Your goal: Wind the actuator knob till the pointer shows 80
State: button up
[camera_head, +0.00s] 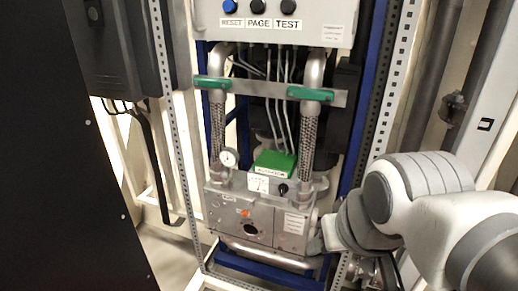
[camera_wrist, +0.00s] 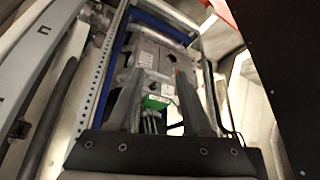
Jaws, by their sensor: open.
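The actuator is a green-topped box (camera_head: 273,163) mounted on the metal valve assembly in the head view. Its white scale plate (camera_head: 259,184) faces forward; the pointer's reading is too small to make out. A small black knob (camera_head: 283,188) sits just right of the scale.
A round gauge (camera_head: 228,158) stands left of the scale. Two braided hoses (camera_head: 307,140) with green handles (camera_head: 310,94) rise behind the actuator. A control box (camera_head: 275,22) with buttons hangs above. A perforated rack post (camera_head: 392,80) stands on the right, close to my arm.

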jog(key=w+a+f, duration=0.1)
jog(key=w+a, duration=0.1)
jog(key=w, duration=0.1)
jog(key=w+a+f+t+y+b, duration=0.1)
jog(key=w+a, duration=0.1)
jog(key=w, duration=0.1)
jog(key=w+a+f+y+b, duration=0.1)
jog(key=w, duration=0.2)
jog(key=shift+w+a+f+m+t, duration=0.3)
jog(key=shift+a+f, duration=0.1)
jog(key=m+t+h+b, duration=0.4)
jog(key=t+h+b, duration=0.3)
jog(key=t+h, duration=0.25)
send_near(281, 191)
jog(key=x, duration=0.8)
jog(key=shift+w+d+r, duration=0.15)
jog(key=shift+w+d, duration=0.05)
jog(key=shift+w, duration=0.1)
grip_shut()
